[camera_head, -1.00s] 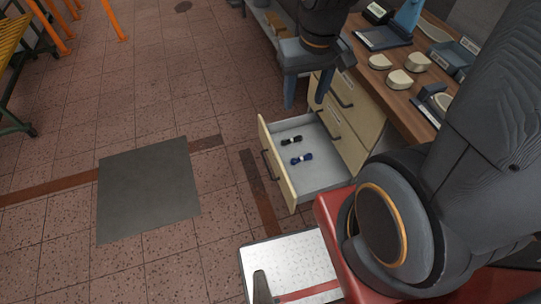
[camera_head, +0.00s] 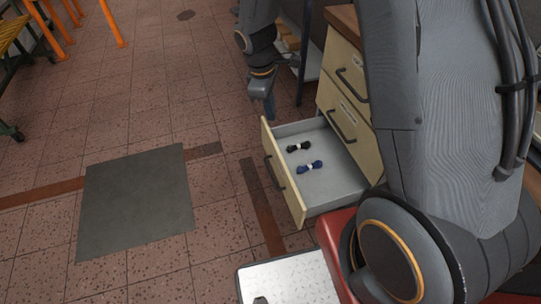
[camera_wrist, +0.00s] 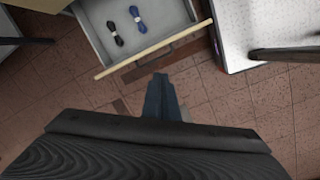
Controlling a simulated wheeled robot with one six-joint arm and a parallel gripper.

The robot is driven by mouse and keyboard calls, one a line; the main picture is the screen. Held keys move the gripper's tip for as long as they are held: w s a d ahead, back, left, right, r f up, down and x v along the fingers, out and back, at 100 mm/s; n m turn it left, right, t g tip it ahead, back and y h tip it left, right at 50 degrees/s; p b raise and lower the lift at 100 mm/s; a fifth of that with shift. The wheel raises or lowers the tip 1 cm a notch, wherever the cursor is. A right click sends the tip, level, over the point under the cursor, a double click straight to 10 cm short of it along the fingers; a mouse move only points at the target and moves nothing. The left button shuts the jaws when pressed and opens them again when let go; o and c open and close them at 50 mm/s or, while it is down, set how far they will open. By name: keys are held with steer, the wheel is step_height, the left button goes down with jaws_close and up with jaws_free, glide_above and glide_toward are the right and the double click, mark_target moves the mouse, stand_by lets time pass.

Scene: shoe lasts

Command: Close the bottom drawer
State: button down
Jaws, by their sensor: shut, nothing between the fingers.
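The bottom drawer (camera_head: 283,185) of the wooden cabinet stands pulled out. It holds a black bundle (camera_head: 299,147) and a blue bundle (camera_head: 309,167), each with a white band. My gripper (camera_head: 269,107) is near the far front corner of the drawer in the head view, its fingers pointing down. In the wrist view the shut fingers of my gripper (camera_wrist: 160,88) are outside the drawer, short of its front panel (camera_wrist: 155,50). I see a gap there in the picture and cannot tell the true distance. The drawer's handle is on the outer face of its front.
Two upper drawers (camera_head: 349,92) of the cabinet look shut. A light metal plate (camera_head: 290,280) lies close to the near end of the drawer. The tiled floor with a grey mat (camera_head: 138,203) is clear left of the drawer.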

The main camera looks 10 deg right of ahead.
steer(key=w+a+f+n+h+b, duration=0.1)
steer(key=w+a+f+n+b, duration=0.2)
steer(key=f, duration=0.7)
steer(key=w+a+f+n+b, duration=0.1)
steer(key=w+f+n+b, duration=0.35)
steer(key=f, duration=0.55)
steer(key=w+d+f, duration=0.1)
steer(key=d+f, duration=0.5)
steer(key=f, duration=0.3)
steer(key=shift+d+m+b, duration=0.25)
steer(key=shift+m+b, duration=0.05)
steer(key=shift+m, duration=0.05)
steer(key=shift+w+f, duration=0.1)
